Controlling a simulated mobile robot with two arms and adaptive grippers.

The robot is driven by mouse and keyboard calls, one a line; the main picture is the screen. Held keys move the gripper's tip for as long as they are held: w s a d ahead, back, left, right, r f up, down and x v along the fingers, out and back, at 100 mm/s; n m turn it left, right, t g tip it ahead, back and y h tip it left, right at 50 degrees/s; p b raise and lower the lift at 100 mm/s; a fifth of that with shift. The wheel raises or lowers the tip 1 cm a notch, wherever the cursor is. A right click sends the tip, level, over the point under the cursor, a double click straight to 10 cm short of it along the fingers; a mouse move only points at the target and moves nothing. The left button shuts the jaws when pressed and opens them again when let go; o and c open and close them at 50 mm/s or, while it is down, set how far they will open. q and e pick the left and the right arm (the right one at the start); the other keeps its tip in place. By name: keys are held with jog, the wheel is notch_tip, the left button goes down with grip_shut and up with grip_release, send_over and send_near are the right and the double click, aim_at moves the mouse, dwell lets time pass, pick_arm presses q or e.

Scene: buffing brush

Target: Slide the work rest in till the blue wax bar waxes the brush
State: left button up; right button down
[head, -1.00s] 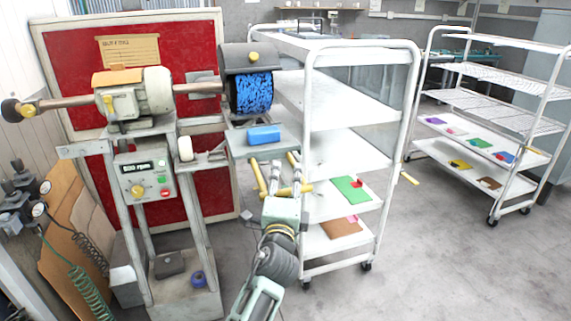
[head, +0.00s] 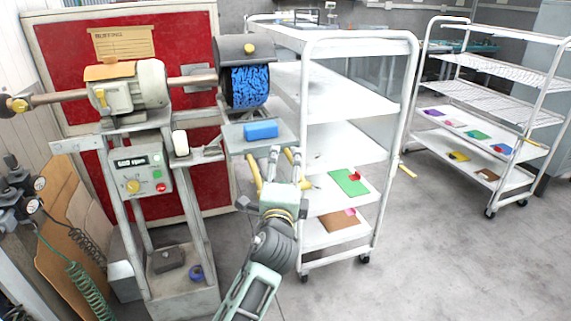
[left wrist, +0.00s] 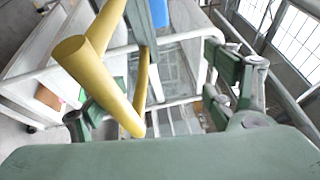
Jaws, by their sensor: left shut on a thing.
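The work rest is a grey plate (head: 232,139) on the grinder, below and in front of the brush (head: 247,88). The blue wax bar (head: 260,130) lies on the plate, and part of it shows at the top of the left wrist view (left wrist: 159,12). The brush is mottled blue and black under a dark hood. In the head view, a narrow gap shows between bar and brush. The rest's yellow handle (head: 253,176) also shows large in the left wrist view (left wrist: 124,101). My left gripper (head: 274,172) is shut on this handle, hiding its crossbar in the head view. My right gripper is not in view.
The grinder's control box (head: 142,172) reads about 600 rpm. A white shelf cart (head: 345,100) stands close right of the rest and my left arm. A second cart (head: 500,100) stands farther right. The floor (head: 420,250) at right is clear.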

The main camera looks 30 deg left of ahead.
pick_arm(q)
jog(key=shift+s+d+r, duration=0.3)
jog(key=shift+s+r, duration=0.55)
jog(key=shift+c, duration=1.2)
jog(key=shift+o, duration=0.7)
jog(key=shift+v, duration=1.45)
jog(key=shift+s+d+f, duration=0.1)
jog(key=shift+s+d, duration=0.2)
jog(key=shift+s, duration=0.2)
jog(key=shift+c, duration=0.2)
jog(key=s, duration=0.1)
jog(key=s+d, duration=0.1)
jog(key=s, duration=0.1)
jog(key=shift+s+d+r+t, duration=0.1)
jog(key=shift+d+r+t, duration=0.2)
jog(key=shift+d+r, duration=0.1)
jog(key=c, duration=0.4)
jog(key=shift+a+f, duration=0.2)
jog(key=shift+f, duration=0.3)
